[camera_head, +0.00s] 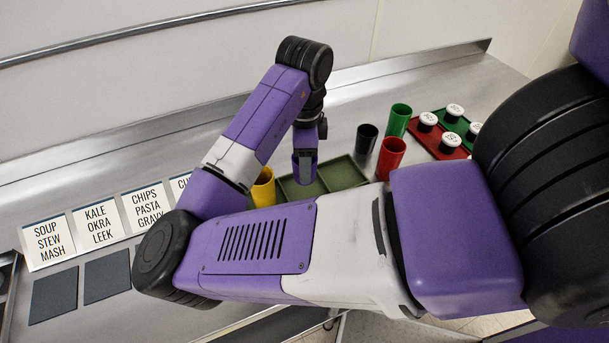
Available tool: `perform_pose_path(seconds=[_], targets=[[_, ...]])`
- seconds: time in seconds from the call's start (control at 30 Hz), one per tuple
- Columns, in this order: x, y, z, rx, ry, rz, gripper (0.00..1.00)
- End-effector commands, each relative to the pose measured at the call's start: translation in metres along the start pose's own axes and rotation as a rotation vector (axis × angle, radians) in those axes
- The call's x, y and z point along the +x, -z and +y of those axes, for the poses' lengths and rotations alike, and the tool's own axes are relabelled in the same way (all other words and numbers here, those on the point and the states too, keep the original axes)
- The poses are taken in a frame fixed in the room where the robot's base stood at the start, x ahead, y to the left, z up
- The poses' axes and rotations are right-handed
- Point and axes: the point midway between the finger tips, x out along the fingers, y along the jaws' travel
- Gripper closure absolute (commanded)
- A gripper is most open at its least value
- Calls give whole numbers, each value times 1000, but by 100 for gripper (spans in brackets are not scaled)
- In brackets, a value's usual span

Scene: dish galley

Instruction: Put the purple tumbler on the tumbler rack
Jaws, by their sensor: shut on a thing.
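My gripper (305,155) points down near the middle of the view and is shut on the purple tumbler (303,177). Only part of the tumbler shows around and below the fingers. My arm hides the near part of the rack.
A yellow tumbler (263,189) stands left of the rack, partly hidden. Black (366,140), red (390,159) and green (398,121) tumblers stand to its right. Word cards (101,223) and dark mats (107,276) lie left.

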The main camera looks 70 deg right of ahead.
Motion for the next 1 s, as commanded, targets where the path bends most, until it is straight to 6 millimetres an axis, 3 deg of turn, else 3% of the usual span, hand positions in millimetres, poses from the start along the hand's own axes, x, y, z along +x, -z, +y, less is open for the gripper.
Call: perform_pose_path(seconds=[0.5,0.87,0.9,1.0], targets=[[48,-1,0,-3,0,-1,88],[53,0,0,-1,0,-1,88],[52,0,0,-1,0,-1,42],[52,0,0,-1,0,-1,26]])
